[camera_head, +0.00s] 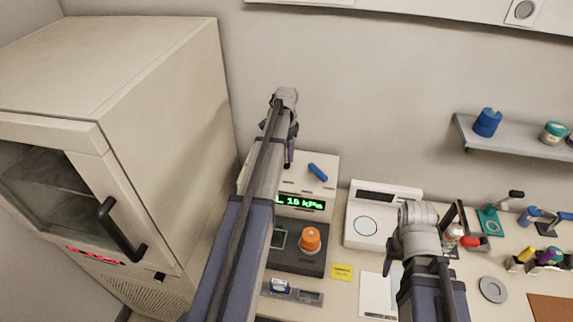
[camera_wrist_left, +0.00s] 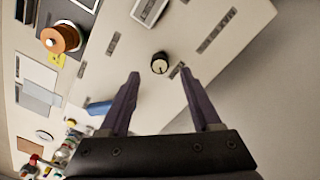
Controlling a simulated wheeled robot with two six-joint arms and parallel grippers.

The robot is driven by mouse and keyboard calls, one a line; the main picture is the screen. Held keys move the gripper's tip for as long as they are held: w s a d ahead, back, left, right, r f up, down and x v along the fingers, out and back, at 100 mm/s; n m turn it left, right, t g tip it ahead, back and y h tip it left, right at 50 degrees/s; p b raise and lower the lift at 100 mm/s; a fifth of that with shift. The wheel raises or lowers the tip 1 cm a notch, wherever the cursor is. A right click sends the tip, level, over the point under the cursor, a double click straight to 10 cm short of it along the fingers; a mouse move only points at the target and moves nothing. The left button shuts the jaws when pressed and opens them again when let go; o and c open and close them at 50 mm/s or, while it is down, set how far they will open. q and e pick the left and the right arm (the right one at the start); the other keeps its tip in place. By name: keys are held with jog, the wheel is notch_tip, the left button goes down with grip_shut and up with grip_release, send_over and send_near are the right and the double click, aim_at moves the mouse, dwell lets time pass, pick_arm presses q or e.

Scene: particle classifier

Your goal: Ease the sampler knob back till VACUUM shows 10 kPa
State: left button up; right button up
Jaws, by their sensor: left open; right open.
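The particle classifier (camera_head: 328,192) is a pale box with a green display (camera_head: 301,203) that reads about 18 kPa; its label is partly hidden by my left arm and the digits are small. My left gripper (camera_head: 290,152) is above the box's left part, open and empty. In the left wrist view, a small black knob with a pale face (camera_wrist_left: 159,63) sits on the panel just beyond and between the open fingertips (camera_wrist_left: 160,74), with no contact visible. My right gripper (camera_head: 391,268) is open, low over the bench.
A blue lever (camera_head: 318,172) sits on the box top. An orange knob (camera_head: 310,240) stands on a dark base in front. A white scale (camera_head: 370,238) is to the right, and a large cabinet (camera_head: 150,130) to the left. Several small items crowd the right bench.

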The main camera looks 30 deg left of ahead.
aim_at(287, 164)
pick_arm(q)
notch_tip(287, 164, down, 5)
jog(key=b, duration=0.3)
jog(key=shift+r+b, duration=0.1)
jog(key=shift+b, duration=0.3)
grip_shut()
